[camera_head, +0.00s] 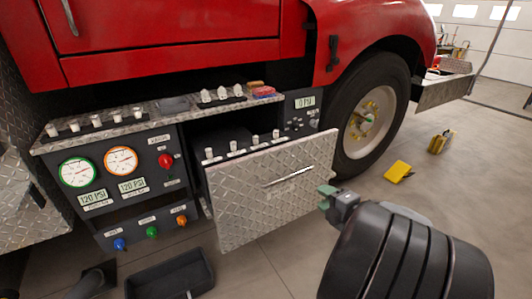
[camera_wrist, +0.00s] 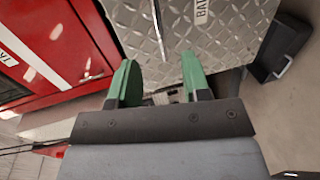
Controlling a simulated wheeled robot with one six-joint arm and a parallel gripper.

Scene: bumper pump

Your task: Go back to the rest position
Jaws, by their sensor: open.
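My gripper (camera_head: 328,197) is at the right of the pulled-out drawer, close to its diamond-plate front (camera_head: 275,187). In the wrist view its two green fingers (camera_wrist: 160,82) stand apart with nothing held between them. The drawer's slim bar handle (camera_head: 288,175) lies along the upper middle of the front. In the wrist view the handle (camera_wrist: 158,30) shows ahead of and between the fingers, apart from them. My dark arm covers the lower right of the head view.
The pump panel (camera_head: 130,180) with gauges and coloured knobs is left of the drawer. A black open bin (camera_head: 170,275) is on the floor below. A truck wheel (camera_head: 370,120) stands behind my gripper. Yellow chocks (camera_head: 398,171) lie on the floor at right. Floor between them is clear.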

